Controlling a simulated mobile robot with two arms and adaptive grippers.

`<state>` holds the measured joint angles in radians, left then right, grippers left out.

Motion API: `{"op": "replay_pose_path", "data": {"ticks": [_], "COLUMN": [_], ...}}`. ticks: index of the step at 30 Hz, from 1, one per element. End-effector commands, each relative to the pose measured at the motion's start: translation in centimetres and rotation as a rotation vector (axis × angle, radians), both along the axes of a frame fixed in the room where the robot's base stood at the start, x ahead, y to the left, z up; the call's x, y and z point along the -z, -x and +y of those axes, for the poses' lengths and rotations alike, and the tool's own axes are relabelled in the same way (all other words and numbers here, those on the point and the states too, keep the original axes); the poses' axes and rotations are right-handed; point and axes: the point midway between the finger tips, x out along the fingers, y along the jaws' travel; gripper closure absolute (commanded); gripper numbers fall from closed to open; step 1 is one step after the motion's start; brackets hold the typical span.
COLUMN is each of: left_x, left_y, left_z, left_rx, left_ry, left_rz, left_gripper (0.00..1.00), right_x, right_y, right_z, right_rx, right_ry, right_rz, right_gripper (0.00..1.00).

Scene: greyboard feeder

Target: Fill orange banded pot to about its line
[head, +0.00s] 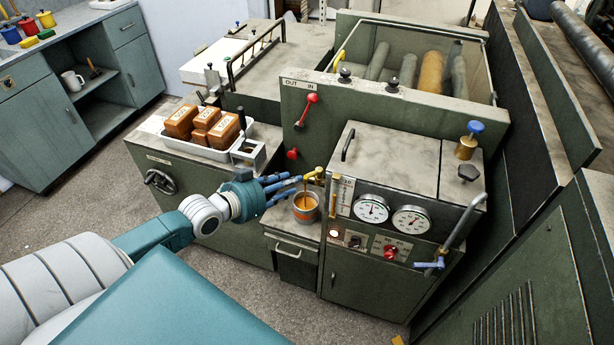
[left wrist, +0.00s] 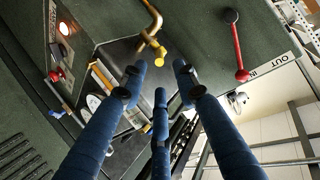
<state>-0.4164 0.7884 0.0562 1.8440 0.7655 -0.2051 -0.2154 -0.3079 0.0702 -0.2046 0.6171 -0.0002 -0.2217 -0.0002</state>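The orange banded pot (head: 306,214) is a grey metal pot with an orange band. It stands upright on a small ledge below the brass tap (head: 314,174) on the machine's front. Brown liquid shows inside, and a thin amber streak hangs between spout and pot; its level against a line is too small to read. The tap and its yellow handle also show in the left wrist view (left wrist: 152,38). My left gripper (head: 290,184) has its blue fingers spread and empty, just left of the tap and above the pot's left side. My right gripper is out of view.
A white tray (head: 205,151) with brown blocks sits left of the gripper. A red lever (head: 306,110) rises behind it. Two gauges (head: 390,213), a red knob (head: 390,253) and a blue-handled lever (head: 434,264) are on the panel at right. A drawer (head: 294,253) is below the pot.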

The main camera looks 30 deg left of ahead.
Motion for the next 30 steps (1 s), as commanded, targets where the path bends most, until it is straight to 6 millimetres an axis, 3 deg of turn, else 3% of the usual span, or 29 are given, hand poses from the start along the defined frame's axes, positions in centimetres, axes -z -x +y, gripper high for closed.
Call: {"op": "replay_pose_path", "data": {"ticks": [9,15,27,30], "left_x": [1.9,2.9,3.2,3.2], "left_y": [-5.2,-7.1,-7.7,-7.7], "left_z": [-0.9,-1.2,-1.3,-1.3], "left_rx": [-0.001,-0.001,0.0,0.0], "left_ry": [0.002,0.001,0.001,0.001], "left_rz": [-0.003,-0.001,0.0,0.0], "left_gripper": [0.7,0.7,0.7,0.88], "right_x": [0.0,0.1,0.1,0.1], "right_y": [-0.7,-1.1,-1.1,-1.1], "right_z": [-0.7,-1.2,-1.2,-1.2], "right_rx": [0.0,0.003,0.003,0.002], "right_ry": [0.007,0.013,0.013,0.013], "right_rz": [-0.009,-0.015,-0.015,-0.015], "right_gripper": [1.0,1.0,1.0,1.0]}}
